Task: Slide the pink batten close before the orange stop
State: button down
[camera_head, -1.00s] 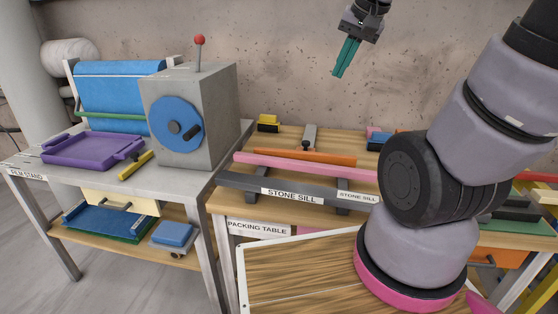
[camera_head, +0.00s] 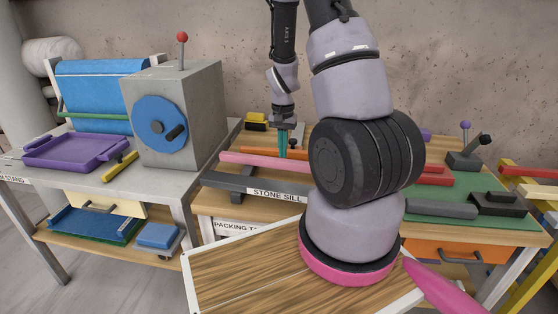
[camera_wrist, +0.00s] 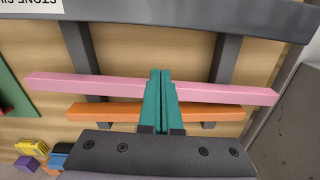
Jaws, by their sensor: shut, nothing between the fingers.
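The long pink batten (camera_head: 240,159) lies between the dark stone sill (camera_head: 233,183) and the orange stop (camera_head: 257,152); my arm hides its right part in the head view. In the wrist view the pink batten (camera_wrist: 75,86) runs just above the orange stop (camera_wrist: 100,111), with a thin gap that narrows toward the right. My gripper (camera_head: 283,156) points down with its teal fingers shut and empty. In the wrist view its fingers (camera_wrist: 160,73) cross in front of both bars, tips on the sill side of the pink one. I cannot tell whether they touch it.
Two dark rails (camera_wrist: 226,58) run from the sill under the bars. A yellow-and-black block (camera_head: 256,121) stands at the back. A grey box with a blue wheel (camera_head: 170,105) stands on the left bench. A green mat (camera_head: 470,212) with several tools lies right.

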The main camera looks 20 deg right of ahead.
aim_at(287, 163)
notch_tip(287, 163, down, 10)
jog(key=shift+w+r, duration=0.1)
jog(key=shift+w+d+r, duration=0.2)
jog(key=shift+w+d, duration=0.7)
jog(key=shift+w, duration=0.05)
jog(key=shift+w+d, duration=0.4)
jog(key=shift+w, duration=0.1)
jog(key=shift+w+d, duration=0.65)
jog(key=shift+w, duration=0.1)
jog(key=shift+s+a, duration=0.1)
